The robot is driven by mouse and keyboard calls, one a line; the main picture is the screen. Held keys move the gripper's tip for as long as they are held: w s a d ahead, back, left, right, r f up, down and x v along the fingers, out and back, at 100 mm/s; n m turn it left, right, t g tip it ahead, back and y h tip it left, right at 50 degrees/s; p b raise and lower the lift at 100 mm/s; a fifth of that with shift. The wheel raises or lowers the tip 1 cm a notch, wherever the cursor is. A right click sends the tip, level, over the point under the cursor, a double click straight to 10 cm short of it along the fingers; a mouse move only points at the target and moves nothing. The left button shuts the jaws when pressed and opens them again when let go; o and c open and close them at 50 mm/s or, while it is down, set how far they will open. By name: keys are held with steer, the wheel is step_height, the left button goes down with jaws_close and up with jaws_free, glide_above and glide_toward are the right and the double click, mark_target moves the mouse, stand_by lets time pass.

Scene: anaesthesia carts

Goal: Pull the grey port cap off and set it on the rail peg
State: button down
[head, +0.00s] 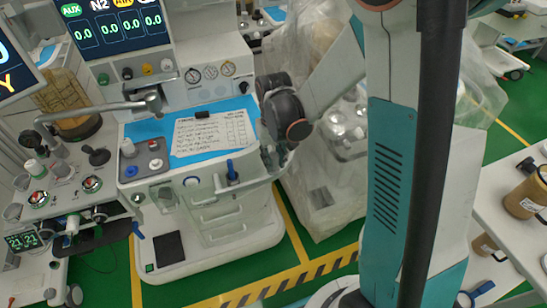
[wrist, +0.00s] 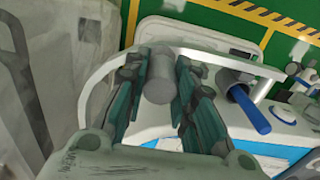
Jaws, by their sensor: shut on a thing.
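My gripper (wrist: 161,72) is shut on a grey cylinder, the grey port cap (wrist: 159,80), with one green finger on each side of it. The cap is beside the pale curved rail (wrist: 213,59) at the cart's edge; I cannot tell whether it is clear of its port. In the head view my gripper (head: 274,158) is at the right end of the middle cart's front rail, and the cap is not clearly visible there. A blue rod (wrist: 249,111) in a grey holder is right of the cap in the wrist view; I cannot tell whether this is the rail peg.
The middle cart's worktop (head: 136,131) bears a blue sheet and a written paper (head: 213,134). A plastic-covered machine (head: 325,205) stands close on the right of my gripper. A white table (head: 490,170) with brown jugs is farther right. Green floor shows between.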

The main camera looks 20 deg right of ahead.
mark_target(274, 155)
steer(key=shift+f+b, duration=0.75)
steer(key=shift+f, duration=0.15)
steer(key=c, duration=1.2)
jaws_free()
steer(key=shift+c, duration=0.2)
step_height(274, 155, up, 12)
